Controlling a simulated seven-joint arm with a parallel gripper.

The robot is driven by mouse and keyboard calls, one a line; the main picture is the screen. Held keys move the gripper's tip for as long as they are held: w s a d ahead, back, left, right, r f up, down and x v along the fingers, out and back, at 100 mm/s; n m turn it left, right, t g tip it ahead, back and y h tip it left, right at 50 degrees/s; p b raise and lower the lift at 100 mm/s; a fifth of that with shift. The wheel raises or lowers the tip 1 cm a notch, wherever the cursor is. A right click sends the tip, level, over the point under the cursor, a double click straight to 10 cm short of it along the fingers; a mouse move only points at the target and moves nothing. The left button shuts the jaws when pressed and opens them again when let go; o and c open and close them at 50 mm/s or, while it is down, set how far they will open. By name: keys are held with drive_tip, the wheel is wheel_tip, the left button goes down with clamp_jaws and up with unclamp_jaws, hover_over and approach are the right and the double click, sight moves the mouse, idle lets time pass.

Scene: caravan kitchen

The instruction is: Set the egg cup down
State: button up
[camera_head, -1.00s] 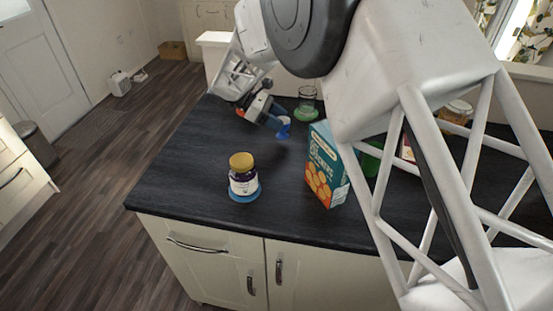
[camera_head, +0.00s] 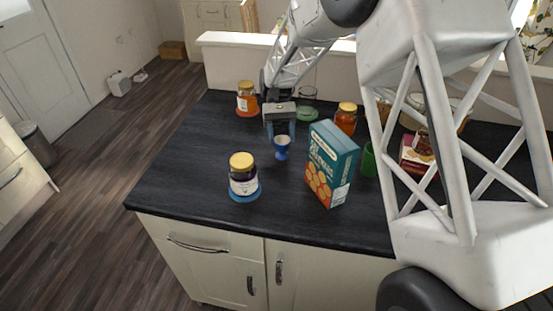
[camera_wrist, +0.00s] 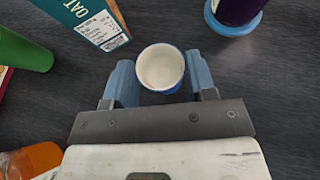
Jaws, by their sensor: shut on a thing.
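The egg cup (camera_head: 282,148) is small and blue with a white inside. It is upright above the dark worktop (camera_head: 200,150), behind and to the right of the jar with the yellow lid. I cannot tell if its foot touches the worktop. My gripper (camera_head: 281,134) points down and is shut on the egg cup. In the wrist view, the egg cup (camera_wrist: 162,68) sits between the two blue fingers of my gripper (camera_wrist: 163,84), with its open rim facing the camera.
A teal oat box (camera_head: 331,163) stands right of the egg cup. A dark jar (camera_head: 243,176) with a yellow lid stands on a blue disc (camera_head: 246,197). An orange jar (camera_head: 247,99), another jar (camera_head: 346,119) and a green cup (camera_head: 369,160) stand nearby. The worktop's left side is clear.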

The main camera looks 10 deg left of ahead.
drive_tip(key=m+y, duration=0.2)
drive_tip(key=s+r+m+y, duration=0.1)
drive_tip(key=y, duration=0.1)
drive_tip(key=shift+a+r+m+g, duration=0.1)
drive_tip(key=shift+m+g, duration=0.2)
drive_tip(key=shift+m, duration=0.1)
drive_tip(key=m+y, duration=0.1)
drive_tip(key=r+m+t+y, duration=0.1)
drive_tip(key=m+y, duration=0.1)
drive_tip(key=r+m+y, duration=0.1)
drive_tip(key=m+y, duration=0.1)
drive_tip(key=shift+s+a+r, duration=0.15)
drive_tip(key=shift+s+a, duration=0.05)
drive_tip(key=shift+a, duration=0.1)
drive_tip(key=shift+w+d+r+m+t+y, duration=0.15)
drive_tip(key=shift+r+m+t+y, duration=0.65)
drive_tip(key=shift+m+t+y, duration=0.55)
drive_tip(key=shift+w+d+r+m+t+y, duration=0.15)
drive_tip(key=shift+r+m+t+y, duration=0.85)
drive_tip(key=shift+m, duration=0.8)
drive_tip(key=shift+w+d+r+m+t+y, duration=0.15)
drive_tip(key=shift+r+m+t+y, duration=0.55)
drive_tip(key=shift+m+t, duration=0.8)
drive_tip(key=shift+f, duration=0.2)
drive_tip(key=shift+f, duration=3.1)
drive_tip(key=shift+f, duration=1.9)
